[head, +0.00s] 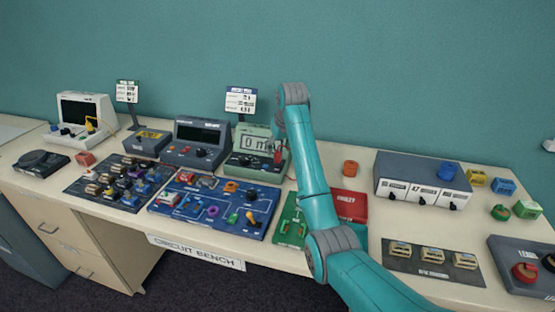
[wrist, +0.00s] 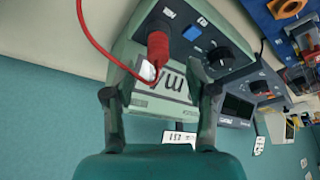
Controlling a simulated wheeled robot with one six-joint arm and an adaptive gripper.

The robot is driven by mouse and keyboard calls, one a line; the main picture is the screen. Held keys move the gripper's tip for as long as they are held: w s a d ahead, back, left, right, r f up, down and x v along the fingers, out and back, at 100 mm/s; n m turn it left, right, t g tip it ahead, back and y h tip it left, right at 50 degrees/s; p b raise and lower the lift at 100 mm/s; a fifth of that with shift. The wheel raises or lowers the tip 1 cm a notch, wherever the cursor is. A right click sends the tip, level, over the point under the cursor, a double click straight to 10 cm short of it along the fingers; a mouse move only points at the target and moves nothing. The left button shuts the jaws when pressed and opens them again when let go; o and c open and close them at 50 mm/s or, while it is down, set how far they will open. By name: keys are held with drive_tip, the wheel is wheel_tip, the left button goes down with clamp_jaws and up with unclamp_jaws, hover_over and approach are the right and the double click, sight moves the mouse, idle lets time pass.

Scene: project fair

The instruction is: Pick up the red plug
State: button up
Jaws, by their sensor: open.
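The red plug (wrist: 158,48) stands on the face of a pale green meter (wrist: 143,62) in the wrist view, with a thin red cable looping off it. The meter, its display reading partly hidden, also shows in the head view (head: 245,163), left of my arm. My gripper (wrist: 158,93) is open and empty. Its two fingers reach toward the meter on either side of the plug's line, and the plug appears beyond the fingertips. In the head view the gripper is largely hidden by my arm, and a small red bit of the plug (head: 278,156) shows beside it.
A blue button and black knob sit beside the plug on the meter. A dark grey instrument (head: 202,142) stands left of it. A blue board (head: 205,213) with loose parts lies in front. A red box (head: 350,205) and a grey drawer unit (head: 424,178) are to the right.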

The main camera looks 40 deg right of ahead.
sight(278, 152)
drive_tip(key=shift+x, duration=2.35)
drive_tip(key=shift+d, duration=0.1)
clamp_jaws()
